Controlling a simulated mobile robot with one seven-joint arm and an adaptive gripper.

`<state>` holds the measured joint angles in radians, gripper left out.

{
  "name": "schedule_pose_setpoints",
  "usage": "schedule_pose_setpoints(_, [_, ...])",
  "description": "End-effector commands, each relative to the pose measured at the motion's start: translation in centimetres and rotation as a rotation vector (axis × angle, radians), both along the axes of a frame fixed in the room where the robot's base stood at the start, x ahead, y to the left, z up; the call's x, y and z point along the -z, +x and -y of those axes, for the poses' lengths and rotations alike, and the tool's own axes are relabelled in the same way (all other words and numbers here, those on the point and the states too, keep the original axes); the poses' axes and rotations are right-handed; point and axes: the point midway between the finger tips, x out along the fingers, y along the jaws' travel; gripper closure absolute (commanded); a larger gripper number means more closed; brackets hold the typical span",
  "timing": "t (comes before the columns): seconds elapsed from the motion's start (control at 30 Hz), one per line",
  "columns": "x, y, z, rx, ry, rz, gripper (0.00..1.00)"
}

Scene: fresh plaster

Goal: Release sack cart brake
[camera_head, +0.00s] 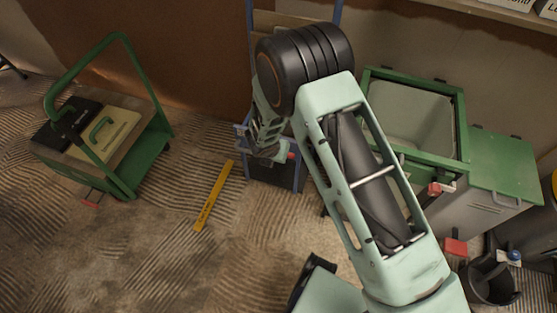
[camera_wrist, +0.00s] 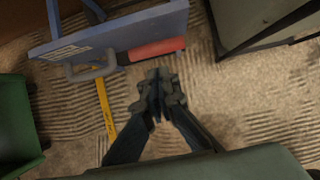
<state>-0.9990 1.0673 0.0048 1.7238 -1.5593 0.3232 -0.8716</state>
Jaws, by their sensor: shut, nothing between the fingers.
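The sack cart (camera_head: 249,18) has a blue frame and stands upright at the brown wall, partly hidden behind my arm. In the wrist view its blue metal part (camera_wrist: 110,38) crosses the top, with a red bar (camera_wrist: 157,50), perhaps the brake pedal, along its lower edge. A small red piece (camera_head: 291,156) shows beside my gripper in the head view. My gripper (camera_wrist: 157,82) is shut and empty, its fingertips just below the red bar in the wrist picture. I cannot tell whether they touch it. In the head view my gripper (camera_head: 264,150) is in front of the cart's lower part.
A green-framed trolley (camera_head: 125,185) carrying cases stands left. A yellow strip (camera_head: 213,197) lies on the ridged floor, left of the sack cart. A green-and-grey bin (camera_head: 410,110) and a green-topped cabinet (camera_head: 500,165) stand right. A dark bucket (camera_head: 490,283) is at lower right.

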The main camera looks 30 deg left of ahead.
Motion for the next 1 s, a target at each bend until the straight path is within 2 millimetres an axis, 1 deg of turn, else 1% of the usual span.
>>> schedule_pose_setpoints(0.03, [-1.4,0.2,-0.1,0.002,0.002,0.0,1.0])
schedule_pose_setpoints(0.1, [-2.3,0.3,-0.1,0.001,0.002,0.0,1.0])
schedule_pose_setpoints(0.23, [-3.4,0.4,-0.1,0.0,0.002,-0.002,1.0])
schedule_pose_setpoints(0.37, [-3.7,0.4,-0.1,-0.001,0.0,-0.003,1.0])
schedule_pose_setpoints(0.87, [-3.6,0.4,-0.2,-0.001,0.0,-0.004,1.0])
schedule_pose_setpoints(0.97, [-4.1,1.1,0.3,0.018,0.002,0.003,1.0])
schedule_pose_setpoints(1.0, [-4.7,1.8,0.9,0.041,0.005,0.009,1.0])
